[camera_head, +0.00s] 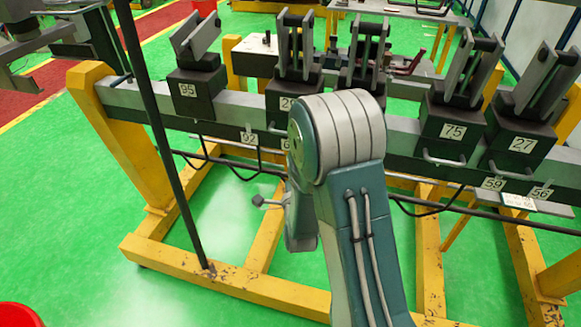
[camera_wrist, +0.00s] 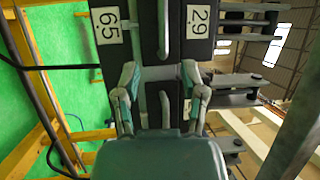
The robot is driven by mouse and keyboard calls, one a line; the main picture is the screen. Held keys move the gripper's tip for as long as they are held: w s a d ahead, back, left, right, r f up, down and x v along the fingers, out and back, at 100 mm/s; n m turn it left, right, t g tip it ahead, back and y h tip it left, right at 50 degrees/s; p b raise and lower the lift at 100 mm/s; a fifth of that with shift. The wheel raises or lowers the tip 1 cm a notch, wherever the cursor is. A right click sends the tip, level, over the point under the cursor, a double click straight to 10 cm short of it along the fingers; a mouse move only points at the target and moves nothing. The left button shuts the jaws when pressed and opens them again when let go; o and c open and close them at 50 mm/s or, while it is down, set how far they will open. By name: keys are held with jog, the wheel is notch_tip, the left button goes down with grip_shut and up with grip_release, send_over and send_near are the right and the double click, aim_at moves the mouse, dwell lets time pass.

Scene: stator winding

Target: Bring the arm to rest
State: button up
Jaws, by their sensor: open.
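My gripper (camera_wrist: 160,95) shows in the wrist view with its two fingers spread apart and nothing between them. It points at dark blocks of the stand, one with a plate "65" (camera_wrist: 107,25) and one with a plate "29" (camera_wrist: 197,20). A metal handle (camera_wrist: 164,30) on the stand lies past the fingertips; I cannot tell how far off it is. In the head view my arm is bent in front of the stand, and it hides the stand's middle. I cannot make out the gripper's fingers there.
A yellow and grey stand (camera_head: 225,290) fills the head view, with a row of dark clamp blocks such as "75" (camera_head: 449,135) and "27" (camera_head: 520,140). A black pole (camera_head: 150,110) rises on the left. A red object (camera_head: 20,316) is at bottom left. Green floor (camera_head: 60,220) is clear at left.

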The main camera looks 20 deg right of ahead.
dwell(0.4)
jog(key=s+a+r+n+g+y, duration=0.3)
jog(key=s+r+n+g, duration=0.35)
jog(key=r+n, duration=0.3)
jog(key=s+r+n+g, duration=0.2)
jog(key=s+n, duration=0.3)
jog(key=s, duration=0.6)
jog(key=s+r+n+g, duration=0.2)
jog(key=s+n+g, duration=0.3)
jog(key=s, duration=0.6)
jog(key=shift+a+y, duration=0.4)
jog(key=shift+a, duration=0.05)
